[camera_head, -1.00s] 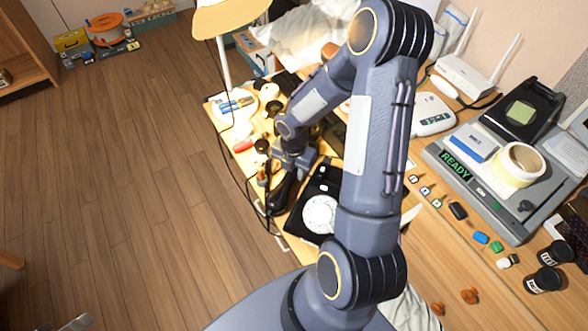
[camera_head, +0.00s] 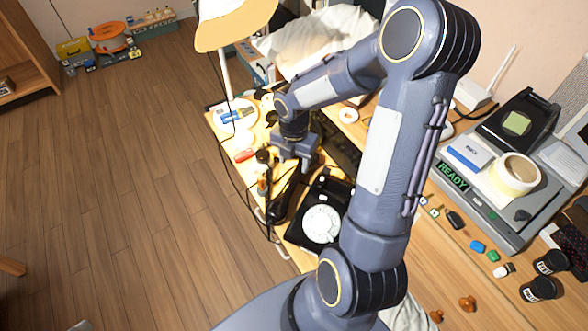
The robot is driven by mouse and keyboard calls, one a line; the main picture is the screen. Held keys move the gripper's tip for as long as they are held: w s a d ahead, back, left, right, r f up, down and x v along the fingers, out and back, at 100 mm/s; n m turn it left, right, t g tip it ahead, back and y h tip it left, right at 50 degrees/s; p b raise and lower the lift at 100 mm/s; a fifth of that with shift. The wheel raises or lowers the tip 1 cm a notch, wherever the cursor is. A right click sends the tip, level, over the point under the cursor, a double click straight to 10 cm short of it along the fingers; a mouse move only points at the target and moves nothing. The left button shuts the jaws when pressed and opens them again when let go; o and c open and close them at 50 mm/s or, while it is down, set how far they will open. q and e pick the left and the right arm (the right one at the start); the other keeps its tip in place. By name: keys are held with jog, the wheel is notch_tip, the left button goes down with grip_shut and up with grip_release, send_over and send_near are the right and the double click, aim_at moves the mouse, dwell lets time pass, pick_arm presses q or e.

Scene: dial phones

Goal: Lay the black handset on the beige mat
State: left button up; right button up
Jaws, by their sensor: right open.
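A black handset (camera_head: 284,204) lies along the left side of the black dial phone (camera_head: 305,232), which has a white round dial (camera_head: 321,224). My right gripper (camera_head: 294,166) is open, just beyond the handset's far end, and appears apart from it. I cannot make out the beige mat as distinct from the light wooden desk; what lies directly under the handset is unclear. Only a small grey tip of what may be my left gripper (camera_head: 82,326) shows at the bottom left edge, and its jaws cannot be read.
A lamp with a yellowish shade (camera_head: 233,22) stands at the desk's left edge, with a dark cable hanging down. A plate (camera_head: 234,115) and several small items crowd the far left. A grey device reading READY (camera_head: 453,176) and two black jars (camera_head: 540,288) are at the right.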

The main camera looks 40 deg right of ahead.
jog(key=s+a+r+m+t, duration=0.1)
jog(key=s+a+r+m, duration=0.15)
jog(key=r+m, duration=0.3)
jog(key=s+a+r+m+t, duration=0.1)
jog(key=s+a+r+m, duration=0.1)
jog(key=s+r+m, duration=0.4)
jog(key=s+a+r+m+t+y, duration=0.3)
jog(key=s+a+m, duration=0.4)
jog(key=m, duration=0.6)
jog(key=shift+a+r+t+y, duration=0.3)
jog(key=shift+a+r+y, duration=0.15)
jog(key=shift+r, duration=0.4)
